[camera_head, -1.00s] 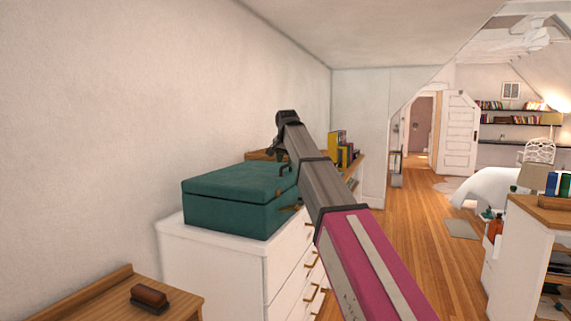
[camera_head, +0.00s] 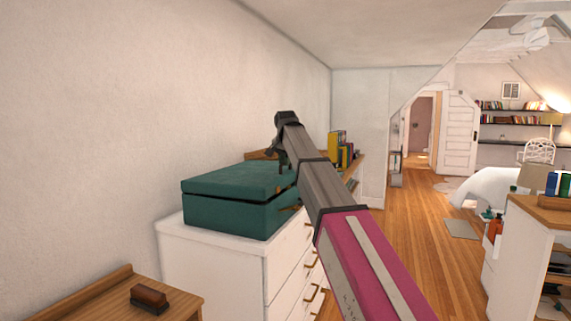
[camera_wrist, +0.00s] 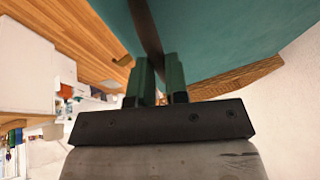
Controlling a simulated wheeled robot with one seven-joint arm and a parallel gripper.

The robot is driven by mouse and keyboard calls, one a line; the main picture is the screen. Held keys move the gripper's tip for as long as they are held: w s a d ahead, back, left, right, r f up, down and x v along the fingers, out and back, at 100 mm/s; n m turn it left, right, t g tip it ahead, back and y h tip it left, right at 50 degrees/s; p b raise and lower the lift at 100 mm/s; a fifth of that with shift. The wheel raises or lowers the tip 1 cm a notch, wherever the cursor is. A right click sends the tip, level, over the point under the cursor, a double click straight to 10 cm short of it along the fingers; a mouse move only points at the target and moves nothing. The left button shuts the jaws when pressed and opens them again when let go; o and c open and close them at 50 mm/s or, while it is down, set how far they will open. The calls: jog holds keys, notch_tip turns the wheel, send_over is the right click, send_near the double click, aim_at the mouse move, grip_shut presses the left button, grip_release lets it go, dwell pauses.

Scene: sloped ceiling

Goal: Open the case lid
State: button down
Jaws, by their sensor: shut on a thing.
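The teal case (camera_head: 235,219) sits on the white dresser by the wall. Its lid (camera_head: 235,180) is slightly raised at the front, with a dark gap between lid and body. My gripper (camera_head: 285,166) is at the case's right end, partly hidden behind my arm. In the wrist view my gripper (camera_wrist: 160,72) is shut on the edge of the lid (camera_wrist: 215,35), beside the dark gap. The exact contact at the fingertips is hard to make out.
The white dresser (camera_head: 210,265) stands against the left wall. A wooden desk with a brown brush (camera_head: 150,297) is at the lower left. Books (camera_head: 340,150) stand behind the case. The wooden floor (camera_head: 425,240) to the right is open.

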jog(key=w+a+r, duration=0.3)
jog(key=a+r, duration=0.4)
jog(key=r, duration=0.3)
jog(key=w+a+r, duration=0.3)
jog(key=a+r, duration=0.5)
jog(key=r, duration=0.1)
jog(key=w+a+r, duration=0.1)
jog(key=w+a, duration=0.2)
jog(key=a, duration=0.7)
jog(key=w+a+r+h, duration=0.1)
jog(key=w+a, duration=0.3)
jog(key=a, duration=0.7)
jog(key=shift+a+r+g, duration=0.15)
jog(key=shift+r+g, duration=0.15)
jog(key=shift+r, duration=0.4)
jog(key=c, duration=1.1)
grip_release()
jog(key=shift+r, duration=0.2)
